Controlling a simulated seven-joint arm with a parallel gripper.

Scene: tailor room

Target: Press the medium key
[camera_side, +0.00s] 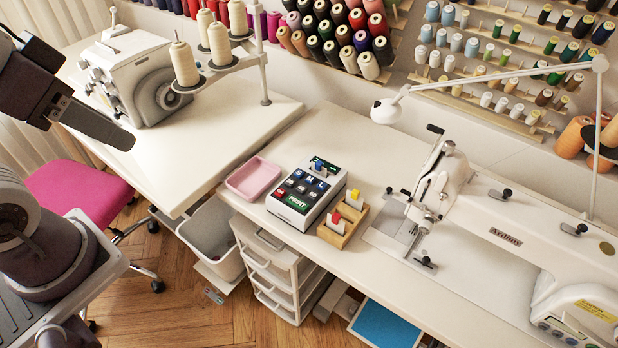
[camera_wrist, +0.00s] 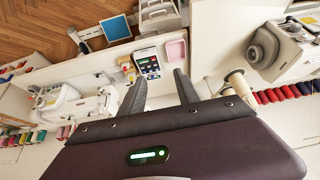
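A small grey label machine (camera_side: 335,206) stands on the white table, with a dark key panel on its sloped top. A row of dark keys lettered S, M and L crosses the panel; the medium key (camera_side: 309,180) is in the middle of the row. A green PRINT key (camera_side: 299,203) is at the front. In the wrist view the machine (camera_wrist: 147,63) is small, beyond the fingertips. My gripper (camera_wrist: 160,78) has its two fingers apart with nothing between them. In the side view my gripper (camera_side: 126,138) is at upper left, well away from the machine.
A pink tray (camera_side: 253,178) lies left of the machine. A wooden box (camera_side: 340,232) with red and yellow pieces stands at its right. A sewing machine (camera_side: 500,235) is further right. A serger (camera_side: 135,75) with thread cones is near my gripper.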

